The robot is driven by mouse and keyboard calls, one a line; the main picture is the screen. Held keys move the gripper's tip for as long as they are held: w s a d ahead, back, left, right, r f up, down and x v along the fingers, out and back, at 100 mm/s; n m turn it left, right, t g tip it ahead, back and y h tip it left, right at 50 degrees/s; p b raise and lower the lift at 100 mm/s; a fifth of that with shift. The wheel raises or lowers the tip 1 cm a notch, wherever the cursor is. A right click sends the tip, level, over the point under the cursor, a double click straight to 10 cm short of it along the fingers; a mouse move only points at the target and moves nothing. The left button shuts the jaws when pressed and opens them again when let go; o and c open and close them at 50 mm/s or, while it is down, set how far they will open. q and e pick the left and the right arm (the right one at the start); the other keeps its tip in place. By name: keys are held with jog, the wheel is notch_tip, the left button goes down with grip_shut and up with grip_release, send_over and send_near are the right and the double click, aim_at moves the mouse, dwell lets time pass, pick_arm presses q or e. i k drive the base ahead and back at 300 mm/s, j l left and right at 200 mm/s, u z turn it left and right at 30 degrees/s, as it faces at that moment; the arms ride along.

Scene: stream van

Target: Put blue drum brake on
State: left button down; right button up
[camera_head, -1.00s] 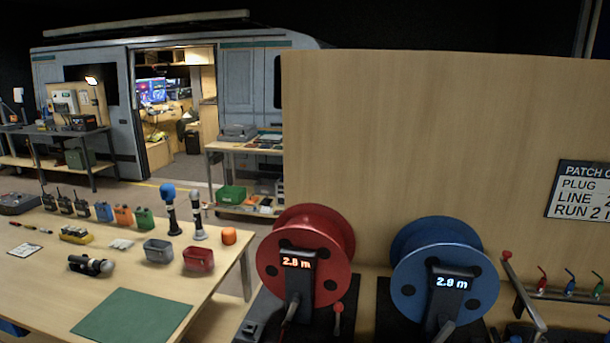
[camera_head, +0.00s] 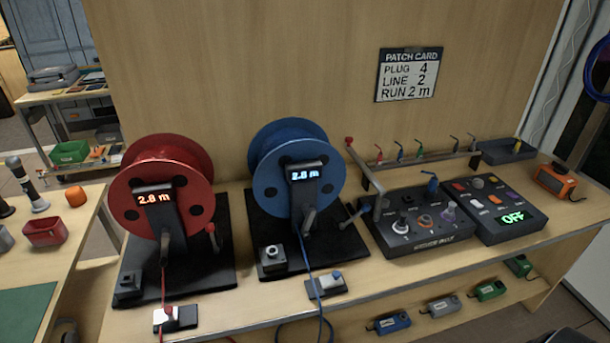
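The blue drum (camera_head: 265,174) stands upright on a dark base plate (camera_head: 330,252) near the middle. A small box with a round button (camera_head: 272,258) sits at the front left of the base. A blue cable (camera_head: 306,255) runs from the drum down over the bench's front edge. Neither of my grippers is in view.
The red drum (camera_head: 125,188) stands at left, also reading 2.8 m, with a red-knobbed lever (camera_head: 211,236). A patch card (camera_head: 408,75) hangs on the wooden wall. Small coloured boxes (camera_head: 440,306) lie on a lower shelf.

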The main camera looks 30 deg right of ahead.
aim_at(365, 208)
jog(key=z, duration=1.3)
